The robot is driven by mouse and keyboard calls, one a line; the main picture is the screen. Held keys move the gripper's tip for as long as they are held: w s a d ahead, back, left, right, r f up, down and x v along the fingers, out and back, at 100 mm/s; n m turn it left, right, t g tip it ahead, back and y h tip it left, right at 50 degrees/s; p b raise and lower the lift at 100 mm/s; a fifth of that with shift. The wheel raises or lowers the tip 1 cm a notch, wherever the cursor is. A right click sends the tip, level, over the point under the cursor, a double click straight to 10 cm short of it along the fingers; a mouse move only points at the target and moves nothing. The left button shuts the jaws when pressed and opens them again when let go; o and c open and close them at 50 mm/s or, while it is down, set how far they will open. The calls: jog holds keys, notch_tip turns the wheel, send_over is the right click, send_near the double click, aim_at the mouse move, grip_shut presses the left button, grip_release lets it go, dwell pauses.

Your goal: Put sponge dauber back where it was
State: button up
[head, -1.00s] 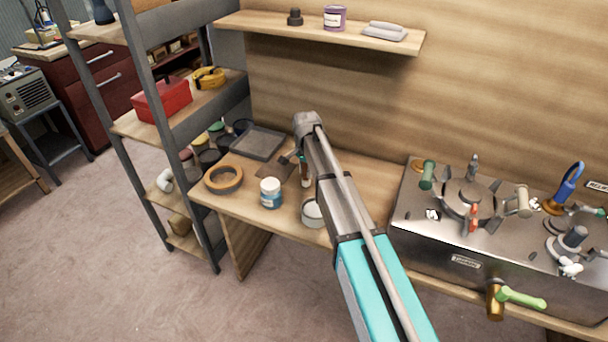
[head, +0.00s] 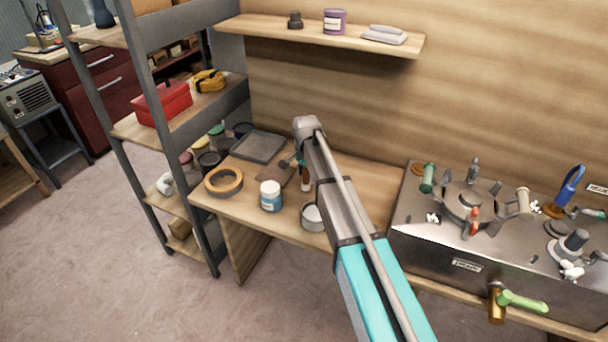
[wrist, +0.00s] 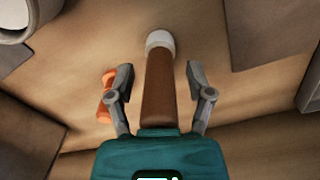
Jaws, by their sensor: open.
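The sponge dauber, with a brown handle (wrist: 158,90) and a white rounded end, is between the fingers of my gripper (wrist: 158,75) in the wrist view. My gripper is open, with a gap between the handle and each finger. The white end points away from my gripper, over the wooden bench top. In the head view the dauber (head: 305,182) shows small beside my arm, above the bench. My arm hides most of my gripper there. I cannot tell whether the dauber touches the bench.
On the bench (head: 240,200) are a tape roll (head: 223,180), a white-lidded jar (head: 270,196), a grey cup (head: 312,217), a dark brown mat (head: 273,172) and a grey tray (head: 258,147). A steel unit (head: 440,228) stands right. A wall shelf (head: 350,40) hangs above.

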jog(key=shift+r, duration=0.15)
notch_tip(320, 180, up, 12)
jog(key=p, duration=1.2)
dwell(0.7)
jog(key=shift+a, duration=0.1)
